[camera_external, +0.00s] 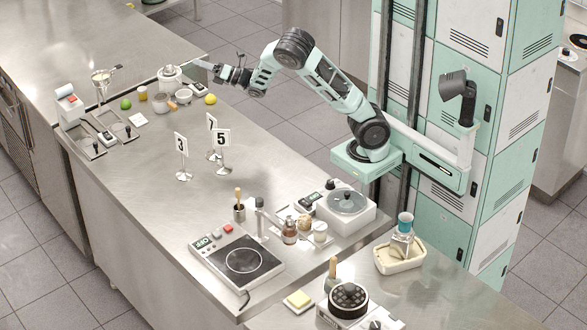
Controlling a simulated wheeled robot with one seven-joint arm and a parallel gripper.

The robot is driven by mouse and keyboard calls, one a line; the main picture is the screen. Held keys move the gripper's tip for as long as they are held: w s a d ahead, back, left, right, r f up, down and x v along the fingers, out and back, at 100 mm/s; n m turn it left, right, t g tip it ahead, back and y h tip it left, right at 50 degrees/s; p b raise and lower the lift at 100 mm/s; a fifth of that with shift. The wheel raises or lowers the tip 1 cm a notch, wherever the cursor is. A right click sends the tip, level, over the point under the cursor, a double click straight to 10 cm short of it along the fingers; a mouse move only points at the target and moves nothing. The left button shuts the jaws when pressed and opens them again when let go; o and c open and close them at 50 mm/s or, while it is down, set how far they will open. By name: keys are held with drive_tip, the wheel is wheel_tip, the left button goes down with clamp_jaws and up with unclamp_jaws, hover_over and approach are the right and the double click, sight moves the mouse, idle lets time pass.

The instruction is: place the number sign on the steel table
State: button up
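Three number signs stand upright on round metal bases on the steel table (140,195). The sign with a 3 (181,145) is at the left, the sign with a 5 (222,138) at the right. A third sign (211,124) stands just behind the 5, partly hidden by it; its number looks like a 7. My gripper (212,69) is above the far part of the table, beyond the signs and apart from them, pointing left. It is small and dark here, and I cannot tell whether its fingers are apart or hold anything.
Beyond the signs are a lime (125,104), a lemon (210,99), bowls and small devices. An induction hob (240,260) and a lidded round appliance (346,203) stand at the near end. The table around the signs is clear.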

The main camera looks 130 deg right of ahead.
drive_tip(key=w+a+r+m+g+h+p, duration=0.1)
drive_tip(key=w+a+m+g+h+p, duration=0.1)
drive_tip(key=w+a+m+g+p, duration=0.45)
drive_tip(key=w+a+f+n+t+y+p, duration=0.15)
drive_tip(key=a+f+p, duration=0.25)
drive_tip(key=a, duration=0.4)
drive_tip(key=a+f+n+t+y+p, duration=0.1)
drive_tip(key=a+f+n+t+p, duration=0.2)
drive_tip(key=a, duration=0.5)
drive_tip(key=n+y+p, duration=0.3)
drive_tip(key=n+p, duration=0.4)
drive_tip(key=n, duration=0.2)
approach(215, 132)
drive_tip(key=b+x, duration=0.2)
drive_tip(key=x, duration=0.7)
drive_tip(key=shift+s+d+r, duration=0.1)
drive_tip(key=shift+s+r, duration=0.05)
drive_tip(key=shift+s, duration=0.05)
drive_tip(key=shift+w+d, duration=0.35)
drive_tip(key=shift+w, duration=0.05)
clamp_jaws()
